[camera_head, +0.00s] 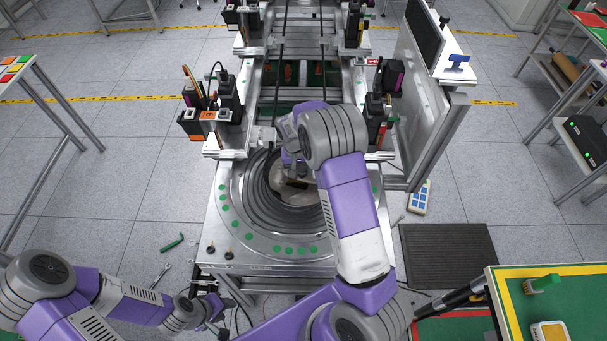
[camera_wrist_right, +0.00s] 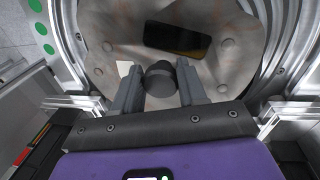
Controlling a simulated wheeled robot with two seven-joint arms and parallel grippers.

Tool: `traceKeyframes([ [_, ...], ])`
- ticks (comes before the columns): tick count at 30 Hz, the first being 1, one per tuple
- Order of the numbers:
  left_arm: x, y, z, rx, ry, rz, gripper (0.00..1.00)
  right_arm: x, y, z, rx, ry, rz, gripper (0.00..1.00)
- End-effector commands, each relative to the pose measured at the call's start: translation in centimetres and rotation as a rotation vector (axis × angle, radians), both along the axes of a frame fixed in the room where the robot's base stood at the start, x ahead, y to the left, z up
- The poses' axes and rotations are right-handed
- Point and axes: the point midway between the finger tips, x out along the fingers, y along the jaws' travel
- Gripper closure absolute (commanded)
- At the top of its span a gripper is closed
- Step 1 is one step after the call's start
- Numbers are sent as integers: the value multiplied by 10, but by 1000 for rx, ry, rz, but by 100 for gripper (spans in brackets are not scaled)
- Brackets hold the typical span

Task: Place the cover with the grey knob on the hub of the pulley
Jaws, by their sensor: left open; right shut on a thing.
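The cover (camera_wrist_right: 105,45) is a beige-grey disc with rounded bolt heads and a dark oblong patch. Its dark grey knob (camera_wrist_right: 160,80) stands between the fingers of my right gripper (camera_wrist_right: 158,84), which is shut on it. In the head view the cover (camera_head: 302,195) lies over the middle of the ringed pulley (camera_head: 248,188), partly hidden by my right arm. Whether it rests on the hub or hangs just above it, I cannot tell. My left gripper (camera_head: 218,318) is open and empty at the lower left, away from the pulley.
The pulley sits in a metal frame plate with green dots (camera_head: 288,250). Black posts stand left (camera_head: 232,95) and right (camera_head: 375,115) of the rails behind it. A panel (camera_head: 425,75) rises at right. A green-topped table (camera_head: 520,310) is at lower right.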

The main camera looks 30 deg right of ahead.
Motion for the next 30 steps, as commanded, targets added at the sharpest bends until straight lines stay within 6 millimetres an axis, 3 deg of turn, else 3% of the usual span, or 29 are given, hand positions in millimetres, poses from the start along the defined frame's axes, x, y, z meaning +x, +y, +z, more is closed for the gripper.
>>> traceKeyframes([
  [21,0,0,-3,0,0,0,57,41,-8,1,0,-3,1,100],
  [30,0,0,-3,0,0,0,57,48,-9,1,0,-2,1,100],
])
